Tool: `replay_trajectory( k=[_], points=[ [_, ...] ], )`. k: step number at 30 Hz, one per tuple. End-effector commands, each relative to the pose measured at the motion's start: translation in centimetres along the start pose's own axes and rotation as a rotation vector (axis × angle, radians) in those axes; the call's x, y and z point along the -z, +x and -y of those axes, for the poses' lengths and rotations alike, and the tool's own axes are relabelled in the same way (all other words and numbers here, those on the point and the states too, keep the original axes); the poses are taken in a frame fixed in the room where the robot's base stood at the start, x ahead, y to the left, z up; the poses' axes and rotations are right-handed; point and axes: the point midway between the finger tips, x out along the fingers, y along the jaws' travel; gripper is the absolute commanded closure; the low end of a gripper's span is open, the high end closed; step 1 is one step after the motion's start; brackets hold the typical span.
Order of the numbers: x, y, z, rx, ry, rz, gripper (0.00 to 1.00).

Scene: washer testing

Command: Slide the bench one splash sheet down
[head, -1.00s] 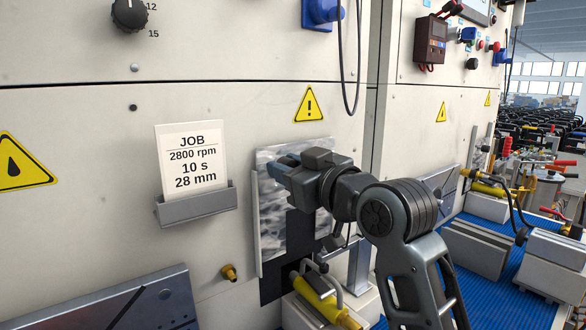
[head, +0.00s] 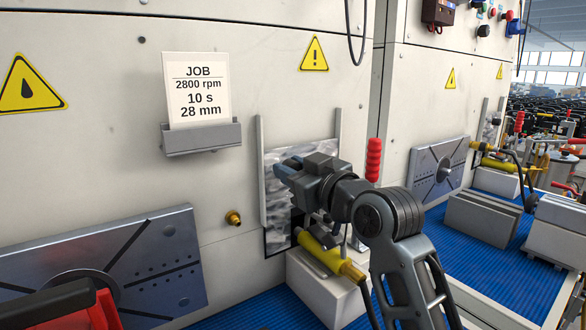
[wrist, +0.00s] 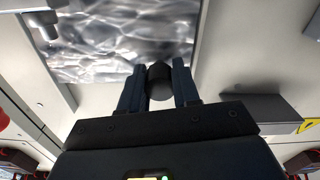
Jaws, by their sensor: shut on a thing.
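The bench one splash sheet (head: 275,208), a clear, wavy-looking panel, stands upright between two grey side rails (head: 261,140) on the cream machine wall. The rails stick up above its top edge. A narrow dark strip shows by its lower part. In the wrist view the sheet (wrist: 115,40) fills the upper middle. My gripper (head: 283,168) is in front of the sheet's upper part. Its two fingers (wrist: 159,88) are shut on a dark round knob (wrist: 159,72) at the sheet's edge. My arm hides the sheet's right side.
A red handle (head: 374,158) rises right of my gripper. A job card (head: 197,90) in a grey holder and a brass fitting (head: 234,218) are on the wall to the left. A slotted plate (head: 150,270) is at lower left.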

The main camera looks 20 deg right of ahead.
Motion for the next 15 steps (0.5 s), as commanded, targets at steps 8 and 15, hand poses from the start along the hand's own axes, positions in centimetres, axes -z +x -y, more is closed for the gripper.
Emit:
replay_trajectory(
  k=[8, 15],
  points=[
    [-0.63, 0.02, 0.17, 0.004, 0.003, 0.014, 0.5],
    [-0.44, 0.01, 0.11, 0.003, 0.002, 0.01, 0.43]
  ],
)
